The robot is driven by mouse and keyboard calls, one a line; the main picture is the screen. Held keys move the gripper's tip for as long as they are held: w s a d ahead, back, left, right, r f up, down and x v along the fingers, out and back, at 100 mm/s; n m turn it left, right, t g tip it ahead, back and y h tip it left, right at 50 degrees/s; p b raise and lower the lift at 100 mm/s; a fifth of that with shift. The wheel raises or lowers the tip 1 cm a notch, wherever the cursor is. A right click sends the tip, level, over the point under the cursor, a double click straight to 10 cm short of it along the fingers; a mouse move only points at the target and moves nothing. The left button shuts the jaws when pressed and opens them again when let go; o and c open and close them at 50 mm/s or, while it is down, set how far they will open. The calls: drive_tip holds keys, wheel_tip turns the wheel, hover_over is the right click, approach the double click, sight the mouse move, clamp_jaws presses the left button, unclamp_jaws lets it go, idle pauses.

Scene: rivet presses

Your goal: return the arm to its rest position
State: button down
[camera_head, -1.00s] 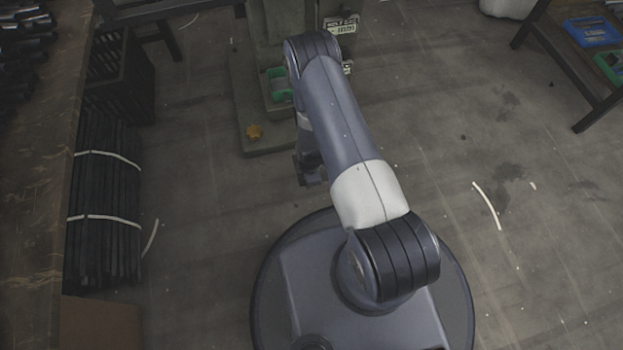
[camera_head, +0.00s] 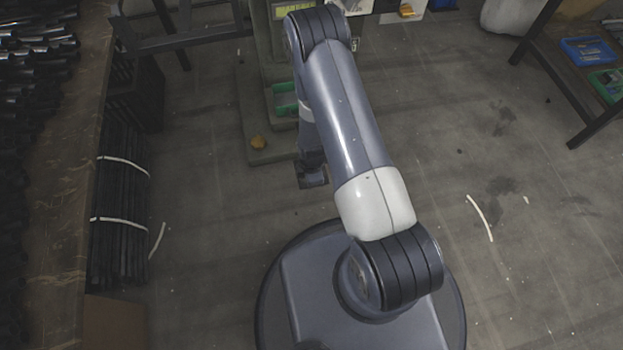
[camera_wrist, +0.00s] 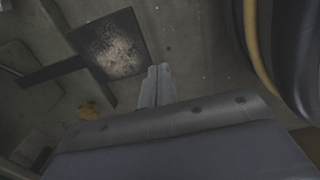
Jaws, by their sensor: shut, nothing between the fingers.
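My arm reaches up from my base in the head view and bends down at its elbow in front of the press. My gripper (camera_head: 313,181) hangs low, left of the pale upper-arm section, over open floor and partly hidden by the arm. In the wrist view my gripper's fingers (camera_wrist: 157,84) lie together, shut and empty, pointing at the floor.
A rivet press (camera_head: 268,128) with green bins (camera_head: 284,100) stands ahead, an orange-yellow object (camera_head: 258,142) on its base. Bundled black bars (camera_head: 121,220) lie along the left. A table with blue trays (camera_head: 587,50) is right. Floor at right is mostly clear.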

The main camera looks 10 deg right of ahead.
wheel_tip(320, 180, down, 7)
drive_tip(key=w+b, duration=0.1)
drive_tip(key=b, duration=0.1)
drive_tip(key=shift+w+r+b, duration=0.15)
drive_tip(key=shift+w+b, duration=0.1)
drive_tip(key=shift+b, duration=0.05)
idle(0.3)
